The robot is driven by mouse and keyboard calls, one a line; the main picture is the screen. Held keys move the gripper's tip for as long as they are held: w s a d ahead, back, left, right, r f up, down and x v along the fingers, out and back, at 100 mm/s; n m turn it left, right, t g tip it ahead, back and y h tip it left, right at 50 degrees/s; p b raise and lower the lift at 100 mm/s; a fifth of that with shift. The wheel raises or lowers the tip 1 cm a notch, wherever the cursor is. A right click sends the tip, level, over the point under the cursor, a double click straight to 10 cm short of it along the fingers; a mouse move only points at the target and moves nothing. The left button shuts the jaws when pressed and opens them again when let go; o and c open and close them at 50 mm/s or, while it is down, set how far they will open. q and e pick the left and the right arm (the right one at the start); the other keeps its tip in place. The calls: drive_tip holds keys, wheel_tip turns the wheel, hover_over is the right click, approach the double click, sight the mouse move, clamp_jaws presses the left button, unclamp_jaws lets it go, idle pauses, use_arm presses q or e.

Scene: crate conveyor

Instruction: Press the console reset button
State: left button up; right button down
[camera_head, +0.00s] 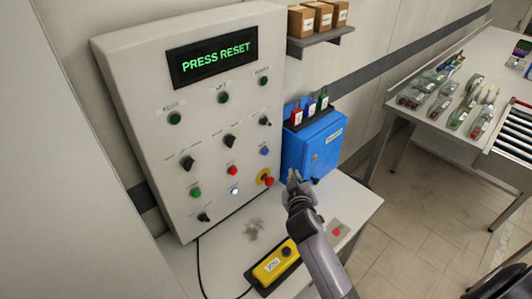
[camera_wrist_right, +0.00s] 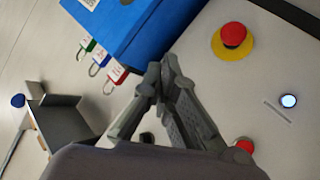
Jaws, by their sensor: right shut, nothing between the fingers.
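The console panel (camera_head: 135,90) is a pale upright box with a dark display (camera_head: 213,62) reading "PRESS RESET" in green. A lit white-blue button (camera_head: 234,191) sits low on the panel; it also glows in the right wrist view (camera_wrist_right: 288,101), beside a small label too blurred to read. My right gripper (camera_head: 294,176) is shut and empty, to the right of the red mushroom button on its yellow ring (camera_head: 264,178). In the right wrist view, its closed fingertips (camera_wrist_right: 166,72) lie left of the lit button and appear apart from the panel. My left gripper is not in view.
A blue box (camera_head: 310,148) with coloured padlocks stands right of the panel. A red button (camera_head: 232,170) and several knobs surround the lit one. A yellow control box (camera_head: 275,264) lies on the table (camera_head: 350,203) below. A shelf (camera_head: 322,40) with cartons hangs above.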

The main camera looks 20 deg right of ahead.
sight(266, 152)
drive_tip(key=w+a+b, duration=0.3)
drive_tip(key=w, duration=0.5)
drive_tip(key=shift+w+b, duration=0.2)
drive_tip(key=shift+b, duration=0.2)
idle(1.2)
drive_tip(key=shift+w+a, duration=0.1)
drive_tip(key=shift+w, duration=0.3)
drive_tip(key=shift+w+a+b, duration=0.15)
drive_tip(key=shift+w+b, duration=0.25)
idle(0.6)
drive_tip(key=shift+s, duration=0.1)
drive_tip(key=shift+s+d+p, duration=0.3)
drive_tip(key=shift+s+p, duration=0.2)
drive_tip(key=shift+s, duration=0.25)
